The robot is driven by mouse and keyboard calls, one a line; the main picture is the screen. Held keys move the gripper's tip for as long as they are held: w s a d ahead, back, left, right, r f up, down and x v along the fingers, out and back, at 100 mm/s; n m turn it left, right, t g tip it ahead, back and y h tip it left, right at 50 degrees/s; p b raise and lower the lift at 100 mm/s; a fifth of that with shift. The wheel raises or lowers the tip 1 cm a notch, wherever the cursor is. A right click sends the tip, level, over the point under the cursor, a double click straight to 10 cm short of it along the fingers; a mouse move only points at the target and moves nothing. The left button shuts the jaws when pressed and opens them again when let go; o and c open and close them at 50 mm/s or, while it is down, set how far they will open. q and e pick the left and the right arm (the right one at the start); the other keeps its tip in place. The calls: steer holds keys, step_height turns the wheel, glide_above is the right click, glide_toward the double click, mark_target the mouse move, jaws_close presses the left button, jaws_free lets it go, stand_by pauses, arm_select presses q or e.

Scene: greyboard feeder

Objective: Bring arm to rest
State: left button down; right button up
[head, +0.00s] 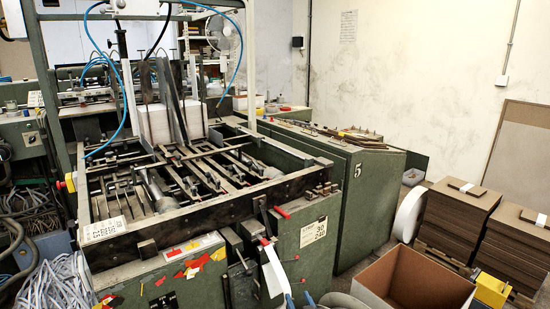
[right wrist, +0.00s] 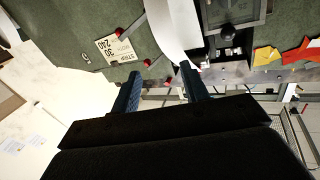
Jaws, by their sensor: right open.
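My right gripper (head: 299,299) is at the bottom edge of the head view, in front of the green feeder machine (head: 345,200). Only its blue fingertips show there. In the right wrist view its two blue fingers (right wrist: 160,72) stand apart with nothing between them. A white strip (head: 272,270) on the machine's front is close to the fingertips in the head view. The white strip (right wrist: 172,30) also shows beyond the fingers in the right wrist view; I cannot tell whether they touch. My left gripper is not in view.
Red-tipped levers (head: 282,212) stick out of the machine's front. Grey strip waste (head: 55,285) lies at the lower left.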

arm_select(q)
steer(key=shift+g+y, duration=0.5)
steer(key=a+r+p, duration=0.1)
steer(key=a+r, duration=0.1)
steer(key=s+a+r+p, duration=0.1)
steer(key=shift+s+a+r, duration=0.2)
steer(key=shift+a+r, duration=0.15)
arm_select(e)
steer(key=s+d+f+g+h, duration=0.1)
steer(key=s+g, duration=0.4)
steer(key=s, duration=0.9)
steer(key=s+d+f+g+h, duration=0.1)
steer(key=s+d+f+g, duration=0.2)
steer(key=s, duration=1.1)
steer(key=s+d+f+g, duration=0.2)
steer(key=s+g, duration=0.5)
steer(key=s, duration=0.7)
steer(key=shift+s+d+f+n+h, duration=0.15)
steer(key=shift+d+f+n+h, duration=0.1)
steer(key=shift+f+n+h, duration=0.2)
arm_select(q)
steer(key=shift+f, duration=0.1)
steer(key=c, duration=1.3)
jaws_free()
